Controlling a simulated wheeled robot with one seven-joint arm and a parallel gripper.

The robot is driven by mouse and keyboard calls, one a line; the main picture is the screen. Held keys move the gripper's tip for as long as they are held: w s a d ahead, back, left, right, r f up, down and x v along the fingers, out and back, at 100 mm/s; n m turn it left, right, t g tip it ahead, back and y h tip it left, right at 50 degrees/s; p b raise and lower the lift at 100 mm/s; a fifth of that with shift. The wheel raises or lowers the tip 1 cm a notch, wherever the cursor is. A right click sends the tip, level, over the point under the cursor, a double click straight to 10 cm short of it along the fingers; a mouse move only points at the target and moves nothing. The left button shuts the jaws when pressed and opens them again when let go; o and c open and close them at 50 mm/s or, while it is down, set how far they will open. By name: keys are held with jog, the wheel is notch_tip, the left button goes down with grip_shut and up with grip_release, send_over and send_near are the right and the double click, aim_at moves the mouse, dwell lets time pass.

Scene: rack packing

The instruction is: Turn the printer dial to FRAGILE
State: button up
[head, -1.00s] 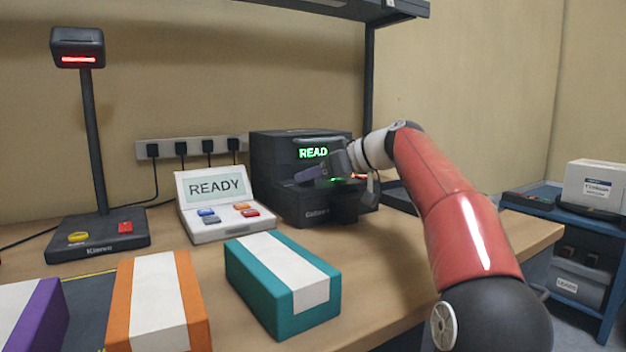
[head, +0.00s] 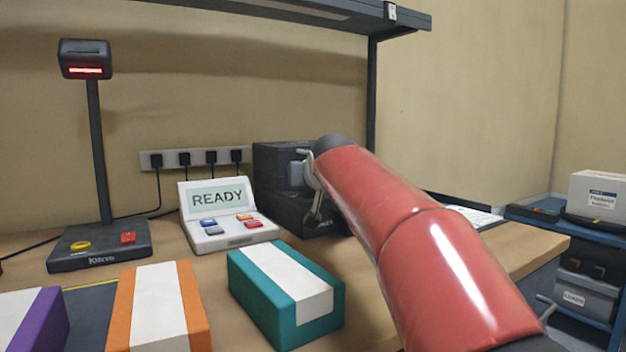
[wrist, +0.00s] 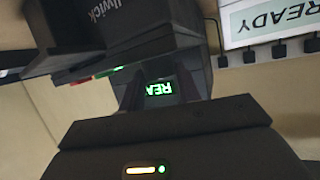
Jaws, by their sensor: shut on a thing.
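The black label printer (head: 277,158) stands at the back of the bench, and my red arm hides its right part in the head view. In the wrist view the printer (wrist: 150,30) appears turned over, with its green lit display (wrist: 160,88) partly readable. My gripper (wrist: 160,74) is at the printer's front, shut on what I take to be the dial. The dial itself and its pointer are hidden, so its setting cannot be read. In the head view my wrist and gripper are mostly behind my arm.
A white console (head: 225,215) reading READY stands left of the printer. A scanner stand (head: 98,150) is farther left. Teal (head: 286,295), orange (head: 158,310) and purple (head: 30,320) boxes lie in front. A shelf (head: 300,12) hangs above.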

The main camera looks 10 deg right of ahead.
jog(key=m+h, duration=0.2)
jog(key=a+m+g+h+b, duration=0.1)
jog(key=h, duration=0.1)
jog(key=shift+w+f+m, duration=0.1)
jog(key=shift+f+m, duration=0.05)
jog(key=shift+m, duration=0.25)
jog(key=shift+w+m+g+h, duration=0.1)
jog(key=shift+m+g+h, duration=0.8)
jog(key=shift+m+h, duration=0.75)
jog(key=shift+h, duration=0.25)
jog(key=o, duration=1)
jog(key=shift+c, duration=0.2)
jog(key=v, duration=0.8)
jog(key=shift+b, duration=0.45)
